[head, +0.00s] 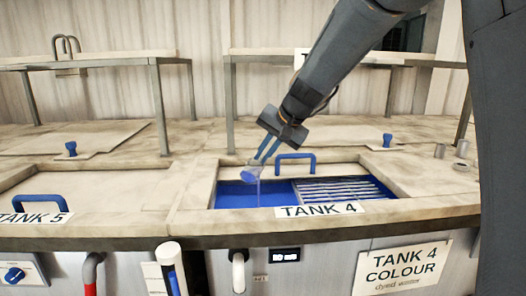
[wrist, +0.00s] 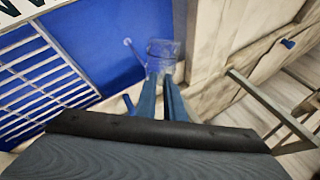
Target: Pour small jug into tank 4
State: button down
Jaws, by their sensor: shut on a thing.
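My gripper (head: 267,150) is shut on the small jug (head: 252,172), a small clear vessel, and holds it over the left part of tank 4. The jug looks tilted in the head view, with a thin pale stream below it toward the blue liquid (head: 235,200). In the wrist view the jug (wrist: 163,52) shows as a see-through shape at the fingertips (wrist: 160,85), over blue. Tank 4 (head: 205,190) is open, with its label (head: 318,210) on the front rim. How much the jug holds cannot be told.
A metal grid (head: 340,189) covers the tank's right part. A blue handle (head: 295,163) stands behind the opening. The tank 5 lid with its blue handle (head: 40,203) is at left. Raised shelves (head: 160,105) stand behind. Small metal cups (head: 461,148) stand at right.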

jog(key=shift+w+d+f+m+g+y+p, duration=0.1)
jog(key=shift+w+d+m+g+y+p, duration=0.4)
jog(key=shift+w+g+p, duration=0.55)
jog(key=shift+w+d+f+m+g+y+p, duration=0.1)
jog(key=shift+w+d+m+g+y+p, duration=0.5)
jog(key=shift+p, duration=0.9)
jog(key=shift+w+d+m+g+y+p, duration=0.15)
jog(key=shift+w+g+y+p, duration=0.45)
jog(key=shift+g+p, duration=0.6)
